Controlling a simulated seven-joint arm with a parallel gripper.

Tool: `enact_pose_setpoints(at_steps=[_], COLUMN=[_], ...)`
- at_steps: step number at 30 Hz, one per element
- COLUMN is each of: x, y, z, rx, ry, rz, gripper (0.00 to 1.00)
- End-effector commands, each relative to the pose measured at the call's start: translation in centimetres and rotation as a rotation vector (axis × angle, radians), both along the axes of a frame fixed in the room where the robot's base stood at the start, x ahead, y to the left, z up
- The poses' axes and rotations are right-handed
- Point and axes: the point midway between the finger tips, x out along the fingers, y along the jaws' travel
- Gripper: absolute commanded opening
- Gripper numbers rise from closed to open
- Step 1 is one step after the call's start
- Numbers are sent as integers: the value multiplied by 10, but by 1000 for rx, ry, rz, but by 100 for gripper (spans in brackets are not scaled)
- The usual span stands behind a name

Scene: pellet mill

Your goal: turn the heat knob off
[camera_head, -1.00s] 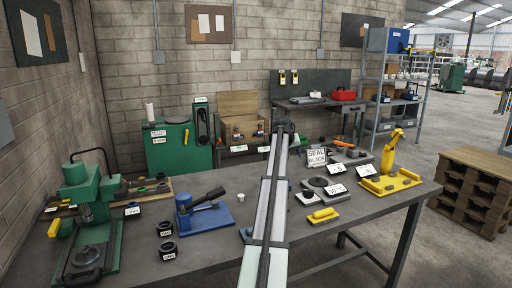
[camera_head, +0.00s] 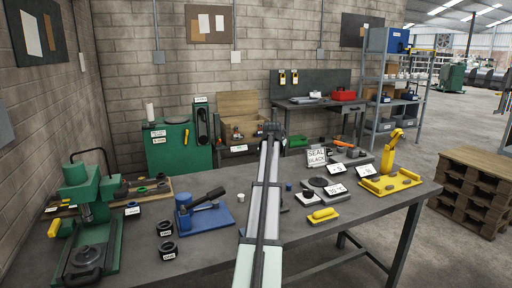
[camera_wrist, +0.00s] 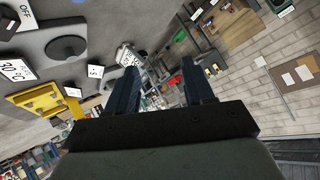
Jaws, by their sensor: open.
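A grey plate unit with a round black disc (camera_head: 318,182) stands on the bench right of my arm, with a white "30 °C" card (camera_head: 336,189) at its front. The disc also shows in the wrist view (camera_wrist: 66,46), with the temperature card (camera_wrist: 17,70) and an "OFF" card (camera_wrist: 22,12) near it. I cannot clearly single out the heat knob. My gripper (camera_wrist: 160,82) is open, with nothing between its fingers. In the head view my gripper (camera_head: 272,128) is at the far end of the arm, apart from the plate unit.
A yellow press (camera_head: 393,155) stands on the right of the bench and a green press (camera_head: 92,215) on the left. A blue clamp tool (camera_head: 200,210) and black rings (camera_head: 166,237) lie left of my arm. A yellow-handled block (camera_head: 323,215) lies near the front edge.

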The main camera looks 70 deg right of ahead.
Motion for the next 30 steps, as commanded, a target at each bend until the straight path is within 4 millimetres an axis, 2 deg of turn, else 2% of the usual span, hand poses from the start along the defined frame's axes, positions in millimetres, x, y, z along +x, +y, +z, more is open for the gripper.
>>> enact_pose_setpoints(at_steps=[6,11,19,30], x=[24,42,65,70], y=[28,44,53,55], z=[3,5,9,10], rx=[-8,-12,-16,-17], ry=[-28,-27,-29,-28], rz=[37,61,88,94], gripper=[52,52,52,52])
